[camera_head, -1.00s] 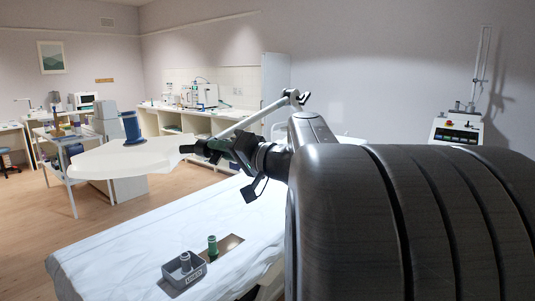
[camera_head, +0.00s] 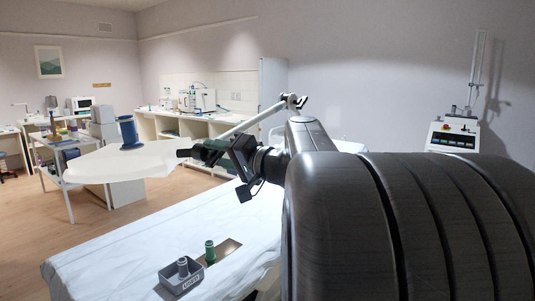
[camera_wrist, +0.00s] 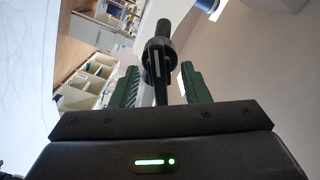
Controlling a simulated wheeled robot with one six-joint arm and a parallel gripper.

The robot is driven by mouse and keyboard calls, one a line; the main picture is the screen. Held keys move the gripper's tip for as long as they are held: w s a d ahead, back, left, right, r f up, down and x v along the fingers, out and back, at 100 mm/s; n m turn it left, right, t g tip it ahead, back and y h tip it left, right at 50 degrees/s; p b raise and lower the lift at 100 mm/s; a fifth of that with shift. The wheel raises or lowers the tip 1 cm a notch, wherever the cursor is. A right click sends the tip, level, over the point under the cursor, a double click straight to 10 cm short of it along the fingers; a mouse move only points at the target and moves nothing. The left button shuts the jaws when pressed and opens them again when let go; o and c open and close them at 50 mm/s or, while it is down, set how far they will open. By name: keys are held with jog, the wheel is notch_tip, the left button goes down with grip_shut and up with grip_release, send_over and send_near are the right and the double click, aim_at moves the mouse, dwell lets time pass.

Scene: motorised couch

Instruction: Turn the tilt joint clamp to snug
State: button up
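The clamp shows in the wrist view as a black lever (camera_wrist: 160,72) with a ring-shaped head and a pale mark, rising between my two green fingers. In the head view a small dark part of it (camera_head: 183,153) shows at the right edge of a white board (camera_head: 105,168). My gripper (camera_wrist: 160,85) is open, with one finger on each side of the lever and a visible gap on both sides. In the head view my gripper (camera_head: 203,153) reaches left to the board's edge and hides most of the clamp.
A blue spool-shaped object (camera_head: 128,130) stands on the white board. Below lies the couch with a white sheet (camera_head: 130,250), holding a grey labelled bin (camera_head: 181,281) and a green cylinder (camera_head: 210,251). A pale slanted bar (camera_head: 250,122) runs behind my arm. Wooden floor is clear at left.

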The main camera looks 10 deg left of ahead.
jog(key=b+v, duration=0.2)
jog(key=v, duration=1.1)
jog(key=shift+d, duration=0.35)
jog(key=shift+s+a, duration=0.1)
jog(key=p+x, duration=0.2)
jog(key=x, duration=1.1)
jog(key=shift+a, duration=0.3)
